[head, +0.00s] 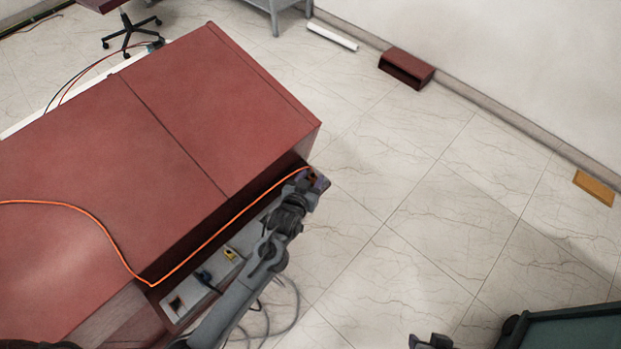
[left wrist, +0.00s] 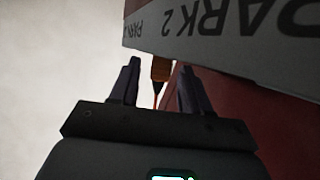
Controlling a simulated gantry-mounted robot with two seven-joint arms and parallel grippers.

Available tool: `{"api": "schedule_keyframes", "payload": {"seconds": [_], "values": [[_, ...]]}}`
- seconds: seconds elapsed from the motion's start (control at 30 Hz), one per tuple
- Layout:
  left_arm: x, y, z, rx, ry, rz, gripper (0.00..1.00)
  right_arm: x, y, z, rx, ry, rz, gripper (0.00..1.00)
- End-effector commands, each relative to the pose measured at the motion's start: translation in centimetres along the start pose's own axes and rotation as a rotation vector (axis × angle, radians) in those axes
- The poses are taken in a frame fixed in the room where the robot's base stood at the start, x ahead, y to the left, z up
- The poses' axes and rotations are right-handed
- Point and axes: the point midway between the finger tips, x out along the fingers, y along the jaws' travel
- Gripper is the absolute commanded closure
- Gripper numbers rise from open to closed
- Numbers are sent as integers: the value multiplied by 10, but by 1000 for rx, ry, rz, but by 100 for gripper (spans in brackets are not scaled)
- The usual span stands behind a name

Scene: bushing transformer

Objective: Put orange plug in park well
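The orange plug (left wrist: 160,68) shows in the left wrist view between the two fingers of my left gripper (left wrist: 160,85), with a visible gap on each side. Its thin orange cable (left wrist: 157,96) runs back toward the gripper body. The plug's far end meets the edge of a grey panel (left wrist: 215,50) marked PARK 2, upside down; I cannot tell how far it sits in a well, whose opening is hidden. In the head view my left gripper (head: 316,181) is at the far end of the red cabinet's front side. My right gripper seems to show partly at the bottom edge (head: 432,342).
The orange cable (head: 95,218) lies across the red cabinet top (head: 130,150) and along its front edge. A grey ledge (head: 205,285) with a yellow item (head: 230,253) lies below it. A dark green box (head: 570,330) stands bottom right. The tiled floor between is clear.

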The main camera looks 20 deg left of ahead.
Motion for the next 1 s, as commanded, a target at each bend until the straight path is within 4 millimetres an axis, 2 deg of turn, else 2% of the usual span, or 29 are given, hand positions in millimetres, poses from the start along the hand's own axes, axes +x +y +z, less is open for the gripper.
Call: {"api": "schedule_keyframes", "payload": {"seconds": [0.27, 0.37, 0.8, 1.0], "values": [[-2, 0, -5, -1, 2, 0, 53, 0, 2, 0, -8, -1, 6, 57], [-12, 0, -3, 0, -1, 0, 53, -4, 2, -1, -8, -1, 6, 57], [-88, 0, -4, 0, -1, 0, 53, -23, 1, -7, -3, 0, 2, 57], [-112, 0, -4, 1, -1, 0, 53, -27, 0, -9, 1, 0, -1, 57]]}}
